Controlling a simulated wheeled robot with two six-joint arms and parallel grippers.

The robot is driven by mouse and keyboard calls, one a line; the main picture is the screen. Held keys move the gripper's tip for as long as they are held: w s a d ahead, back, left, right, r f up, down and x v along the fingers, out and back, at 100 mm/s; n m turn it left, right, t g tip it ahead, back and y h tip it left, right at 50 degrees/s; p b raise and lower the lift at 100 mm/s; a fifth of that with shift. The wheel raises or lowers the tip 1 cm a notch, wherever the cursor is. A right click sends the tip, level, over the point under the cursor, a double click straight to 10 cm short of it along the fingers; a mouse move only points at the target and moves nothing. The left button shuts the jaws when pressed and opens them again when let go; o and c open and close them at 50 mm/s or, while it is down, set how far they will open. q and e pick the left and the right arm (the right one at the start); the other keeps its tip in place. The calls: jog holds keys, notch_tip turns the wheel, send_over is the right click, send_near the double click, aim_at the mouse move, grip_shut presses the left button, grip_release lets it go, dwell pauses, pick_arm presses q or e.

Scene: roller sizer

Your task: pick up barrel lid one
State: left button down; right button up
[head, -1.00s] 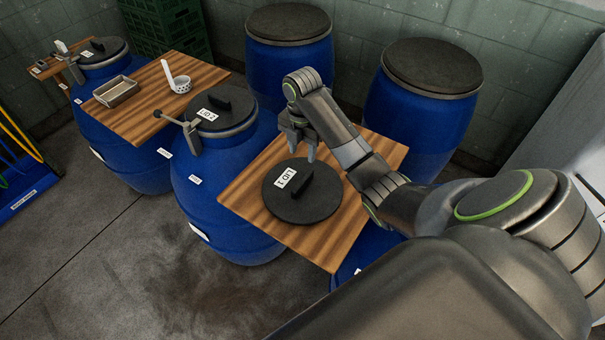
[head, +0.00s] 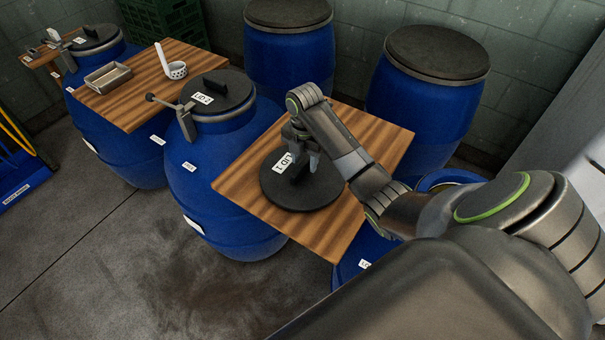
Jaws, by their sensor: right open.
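Barrel lid one (head: 318,192) is a dark round disc with a raised bar handle and a white "LID 1" label. It lies flat on a wooden board (head: 243,182) in the middle of the head view. My right gripper (head: 299,165) points down over the lid, its fingers open around or just above the handle. The fingers partly hide the handle, and I cannot tell whether they touch it. My left gripper is not in view.
A blue barrel (head: 222,205) with a clamped lid labelled "LID 2" (head: 217,92) stands left of the board. Another board (head: 123,111) holds a metal tray (head: 108,77) and a white ladle (head: 177,69). Two closed barrels (head: 424,100) stand behind. An open barrel (head: 448,179) shows beneath my right arm.

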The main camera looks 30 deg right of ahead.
jog(key=shift+f, duration=0.9)
grip_shut()
